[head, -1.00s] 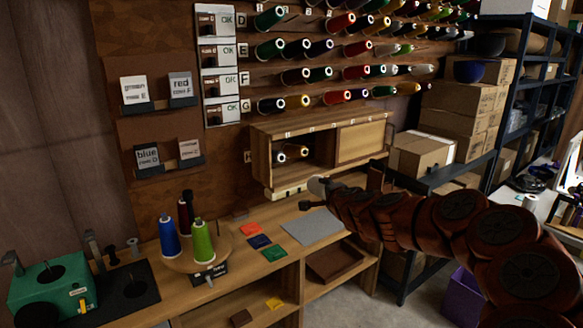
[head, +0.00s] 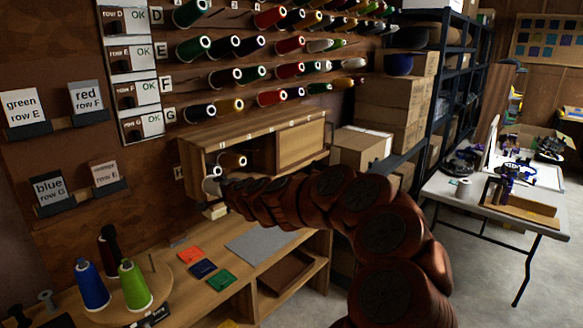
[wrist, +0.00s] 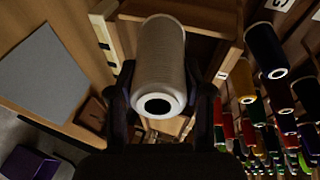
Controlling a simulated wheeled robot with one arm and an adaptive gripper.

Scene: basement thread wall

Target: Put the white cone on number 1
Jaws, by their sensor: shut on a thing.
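The white cone (wrist: 162,50) is between the two fingers of my gripper (wrist: 162,100) in the wrist view, its ringed end with a dark hole facing the camera. In the head view the white cone (head: 211,186) shows at the left end of the wooden box (head: 190,160), in front of its open compartment. My gripper (head: 224,187) is shut on it there. A dark cone and an orange cone (head: 232,160) lie inside the compartment, just right of the white cone. Small labels run along the box's top edge, too small to read surely. The peg for number 1 cannot be made out.
Rows of coloured cones (head: 270,97) stick out from the wall above the box. Below, a bench holds a round stand with blue, green and dark red cones (head: 132,285), coloured squares (head: 203,269) and a grey mat (head: 262,240). Cardboard boxes (head: 360,150) stand right.

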